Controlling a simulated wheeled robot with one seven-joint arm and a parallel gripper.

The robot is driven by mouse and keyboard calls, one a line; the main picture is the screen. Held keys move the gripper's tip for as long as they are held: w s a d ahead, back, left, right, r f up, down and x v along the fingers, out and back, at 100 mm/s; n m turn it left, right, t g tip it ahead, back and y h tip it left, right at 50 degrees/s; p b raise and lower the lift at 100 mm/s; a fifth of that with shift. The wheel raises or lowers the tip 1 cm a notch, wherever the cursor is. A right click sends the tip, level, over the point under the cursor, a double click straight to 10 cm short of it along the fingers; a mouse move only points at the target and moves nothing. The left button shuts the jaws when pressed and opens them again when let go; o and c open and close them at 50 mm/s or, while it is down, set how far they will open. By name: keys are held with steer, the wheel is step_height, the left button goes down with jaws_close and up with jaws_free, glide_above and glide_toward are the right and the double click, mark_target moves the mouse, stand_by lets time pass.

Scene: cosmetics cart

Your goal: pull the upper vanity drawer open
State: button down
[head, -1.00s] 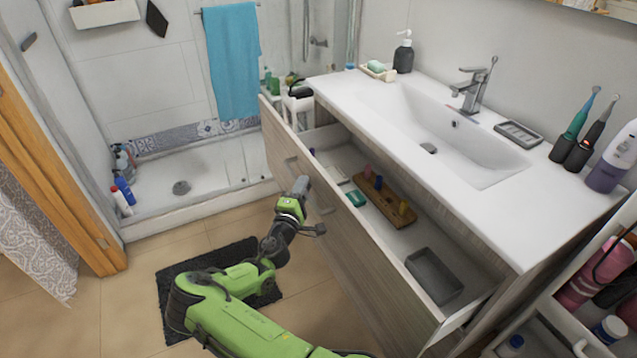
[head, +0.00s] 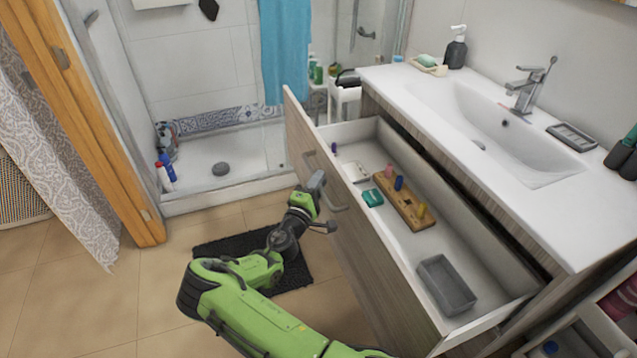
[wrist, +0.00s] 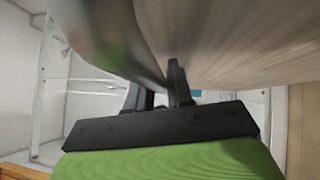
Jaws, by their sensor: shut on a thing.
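The upper vanity drawer (head: 372,253) stands well open under the white washbasin, its wood-grain front turned toward my arm. A metal bar handle (head: 334,194) is on that front. My gripper (head: 318,182) is at the handle and shut on it. In the wrist view the dark fingers (wrist: 174,85) reach up beside the wood-grain drawer front (wrist: 235,40), and a blurred grey bar, likely the handle, crosses close to the camera. The exact contact is hidden by the fingers.
Inside the drawer are a wooden peg board (head: 405,200) with coloured pegs, a grey tray (head: 445,285) and a green box (head: 372,197). A dark mat (head: 285,262) lies on the floor. The shower tray (head: 225,165) is behind. Tiled floor on the left is clear.

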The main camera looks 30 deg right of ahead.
steer(key=c, duration=1.1)
jaws_free()
steer(key=p+v, duration=0.2)
steer(key=v, duration=1.3)
steer(key=shift+s+a, duration=0.2)
steer(key=shift+a, duration=0.1)
steer(key=shift+f, duration=0.1)
